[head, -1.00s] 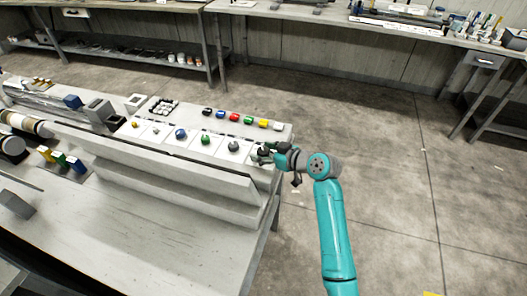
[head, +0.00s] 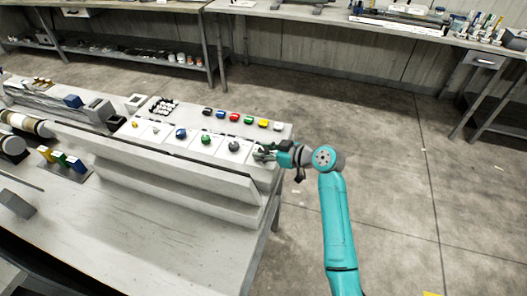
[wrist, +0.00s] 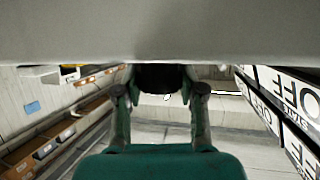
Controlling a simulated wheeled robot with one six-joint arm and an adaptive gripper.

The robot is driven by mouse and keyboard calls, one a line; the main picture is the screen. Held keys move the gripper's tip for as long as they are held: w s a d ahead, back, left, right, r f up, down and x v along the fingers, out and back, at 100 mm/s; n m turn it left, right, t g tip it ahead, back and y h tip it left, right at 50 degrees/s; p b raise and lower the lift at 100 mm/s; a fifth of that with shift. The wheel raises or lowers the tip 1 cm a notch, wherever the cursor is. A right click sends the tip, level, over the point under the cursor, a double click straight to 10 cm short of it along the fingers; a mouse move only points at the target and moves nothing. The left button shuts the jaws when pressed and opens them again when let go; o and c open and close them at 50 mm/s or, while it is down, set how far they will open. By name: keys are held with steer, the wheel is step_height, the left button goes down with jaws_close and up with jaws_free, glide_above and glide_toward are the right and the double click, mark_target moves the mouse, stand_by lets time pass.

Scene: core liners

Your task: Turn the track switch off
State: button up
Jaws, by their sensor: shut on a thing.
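A sloped white control panel (head: 205,155) in the head view carries a row of knobs, including a blue one (head: 181,133), a green one (head: 206,139) and a grey one (head: 234,146). My gripper (head: 262,152) is at the right end of this row and covers what is there. In the wrist view my gripper (wrist: 160,92) has a finger on each side of a dark knob (wrist: 160,77) and is shut on it. White labels reading OFF (wrist: 290,92) show at the right of the wrist view. I cannot read which label belongs to the held knob.
Coloured buttons (head: 234,117) line the panel behind the knobs. A long grey ledge (head: 165,170) runs along its front. Blue, green and yellow blocks (head: 62,160) sit at the left. The floor (head: 390,130) right of the bench is clear.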

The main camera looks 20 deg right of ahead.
steer(key=o, duration=1.2)
steer(key=shift+c, duration=0.2)
steer(key=v, duration=1.2)
